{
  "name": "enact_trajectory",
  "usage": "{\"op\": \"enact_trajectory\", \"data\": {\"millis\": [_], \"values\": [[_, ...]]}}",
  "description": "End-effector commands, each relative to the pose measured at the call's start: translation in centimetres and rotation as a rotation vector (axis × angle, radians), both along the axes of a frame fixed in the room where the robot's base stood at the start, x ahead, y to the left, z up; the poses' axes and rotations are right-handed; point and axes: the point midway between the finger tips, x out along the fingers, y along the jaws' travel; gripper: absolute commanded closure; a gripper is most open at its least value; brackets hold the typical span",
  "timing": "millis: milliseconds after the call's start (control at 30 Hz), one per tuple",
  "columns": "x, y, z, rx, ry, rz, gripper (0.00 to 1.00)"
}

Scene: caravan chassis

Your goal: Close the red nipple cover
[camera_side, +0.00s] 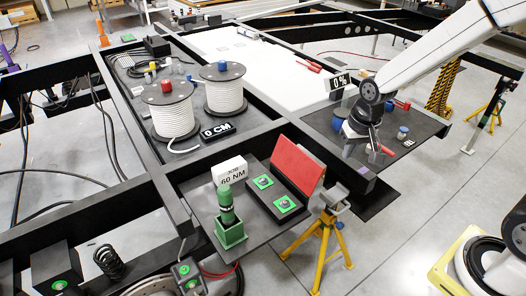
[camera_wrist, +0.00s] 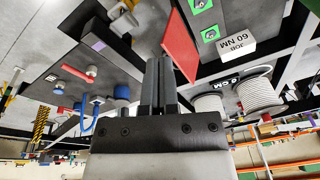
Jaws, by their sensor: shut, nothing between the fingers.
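The red nipple cover (camera_side: 297,165) stands raised and tilted at the right edge of a dark block. Two grease nipples on green squares (camera_side: 263,181) (camera_side: 285,204) lie uncovered to its left and front. In the wrist view the cover (camera_wrist: 181,46) shows as a red panel just beyond and right of my fingertips, with the green squares (camera_wrist: 209,34) behind it. My gripper (camera_wrist: 158,64) is shut and empty. In the side view it is right of the cover, over the dark tool plate, with a gap between them; its fingertips are hard to make out there.
A green tool (camera_side: 228,210) with a "60 NM" sign stands left of the nipples. The dark tool plate (camera_side: 425,122) holds blue and red items near my gripper. White cable spools (camera_side: 172,108) stand further left. A yellow stand (camera_side: 322,238) is below the cover.

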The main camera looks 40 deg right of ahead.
Motion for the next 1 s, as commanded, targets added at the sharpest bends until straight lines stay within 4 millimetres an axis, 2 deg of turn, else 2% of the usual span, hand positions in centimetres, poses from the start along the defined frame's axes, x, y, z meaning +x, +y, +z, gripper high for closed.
{"op": "enact_trajectory", "data": {"millis": [33, 200, 600, 800, 1000], "values": [[1.3, -0.5, -0.2, 0.011, 0.012, -0.062, 1.0], [5.3, -2.0, -0.7, 0.049, 0.045, -0.276, 1.0], [13.2, -6.3, -3.2, 0.121, 0.129, -0.78, 1.0], [16.0, -8.5, -4.7, 0.148, 0.167, -1.006, 1.0], [17.3, -9.7, -5.6, 0.161, 0.188, -1.134, 1.0]]}}
